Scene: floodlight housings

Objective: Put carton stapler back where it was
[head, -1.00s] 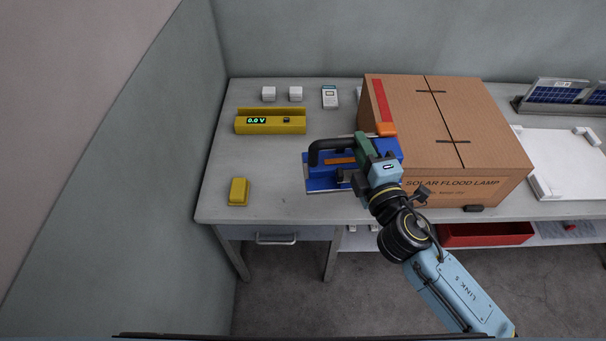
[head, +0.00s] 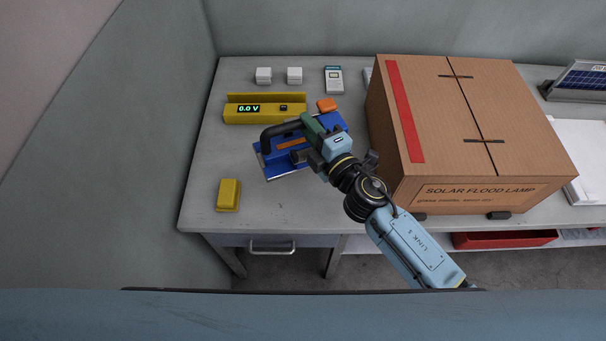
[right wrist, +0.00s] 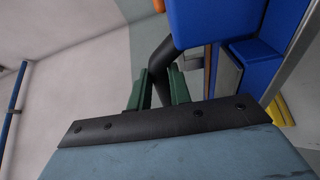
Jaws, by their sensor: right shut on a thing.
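The carton stapler (head: 272,163) is blue with a black bar handle and orange parts. It shows over the left part of the bench top, in front of the yellow tester. My right gripper (head: 311,128) is shut on its black handle, and my wrist hides part of the body. In the right wrist view the green fingers (right wrist: 159,88) close on the dark handle, with the blue stapler body (right wrist: 264,38) beside them. I cannot tell whether the stapler touches the bench. My left gripper is out of view.
A large carton (head: 470,120) marked "SOLAR FLOOD LAMP" stands right of the stapler. A yellow tester (head: 240,114) reading 0.0 V lies behind it, a yellow block (head: 228,195) at front left. White blocks (head: 264,76) and a meter (head: 334,80) stand at the back. Bare bench (head: 205,150) shows at left.

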